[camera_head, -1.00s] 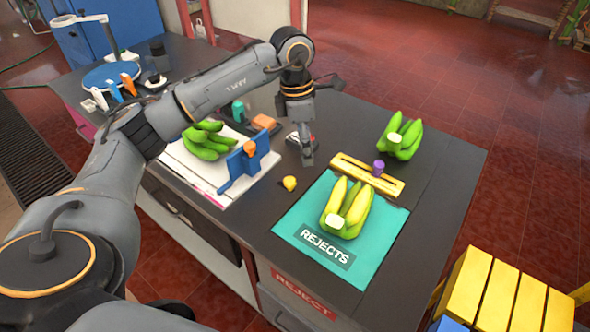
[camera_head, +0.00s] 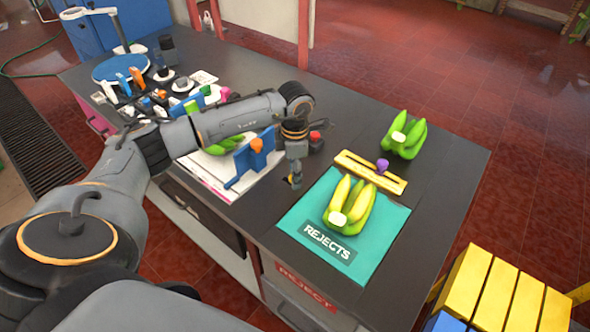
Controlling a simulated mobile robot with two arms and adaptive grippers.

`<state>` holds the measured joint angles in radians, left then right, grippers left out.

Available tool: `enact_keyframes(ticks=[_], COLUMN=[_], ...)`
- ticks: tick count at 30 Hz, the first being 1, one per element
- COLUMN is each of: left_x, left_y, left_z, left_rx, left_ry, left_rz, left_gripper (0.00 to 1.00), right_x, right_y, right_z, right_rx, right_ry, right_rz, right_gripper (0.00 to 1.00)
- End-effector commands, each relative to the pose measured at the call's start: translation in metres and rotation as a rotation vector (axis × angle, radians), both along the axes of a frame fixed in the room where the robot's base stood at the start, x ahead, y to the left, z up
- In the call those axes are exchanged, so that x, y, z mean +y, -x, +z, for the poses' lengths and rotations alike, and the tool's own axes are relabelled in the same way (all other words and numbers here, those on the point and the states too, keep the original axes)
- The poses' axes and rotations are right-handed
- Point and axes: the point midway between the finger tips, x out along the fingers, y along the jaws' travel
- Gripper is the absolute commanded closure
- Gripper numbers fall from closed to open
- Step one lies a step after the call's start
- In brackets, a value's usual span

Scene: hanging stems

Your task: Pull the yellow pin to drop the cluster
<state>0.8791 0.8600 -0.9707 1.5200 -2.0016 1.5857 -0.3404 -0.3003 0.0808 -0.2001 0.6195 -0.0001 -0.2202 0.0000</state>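A small yellow knob-like piece (camera_head: 289,180), which may be the yellow pin, shows on the dark counter, mostly hidden by my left gripper (camera_head: 296,183). My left gripper points down at it from above; whether the fingers are open or closed on it is too small to tell. A green-yellow banana cluster (camera_head: 357,206) lies on the teal REJECTS mat (camera_head: 303,222). A greener cluster (camera_head: 407,138) lies behind it on the counter. Another green cluster (camera_head: 217,146) is partly hidden behind my arm. My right gripper is not in view.
A yellow bar (camera_head: 352,163) with a purple knob (camera_head: 382,166) lies behind the mat. A blue upright piece with an orange knob (camera_head: 257,144) stands left of my gripper. A yellow slatted crate (camera_head: 495,292) stands at the lower right.

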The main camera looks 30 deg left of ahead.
Motion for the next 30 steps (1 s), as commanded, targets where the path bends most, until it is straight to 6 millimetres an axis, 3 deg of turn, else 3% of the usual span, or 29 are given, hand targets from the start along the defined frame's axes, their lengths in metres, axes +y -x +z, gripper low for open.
enact_keyframes(ticks=[11,19,26,30], left_x=[0.0,0.0,0.002,0.02], left_y=[0.0,0.0,0.0,-0.002], left_z=[-0.008,-0.008,-0.008,-0.011], left_rx=[0.0,0.0,-0.001,-0.001], left_ry=[0.0,0.0,-0.001,-0.002], left_rz=[-0.001,-0.001,0.0,0.004], left_gripper=[0.46,0.97,1.0,1.0], right_x=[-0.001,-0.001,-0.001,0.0], right_y=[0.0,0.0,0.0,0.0], right_z=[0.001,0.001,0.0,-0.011], right_rx=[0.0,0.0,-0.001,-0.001], right_ry=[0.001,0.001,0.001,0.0], right_rz=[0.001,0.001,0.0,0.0], right_gripper=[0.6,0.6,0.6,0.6])
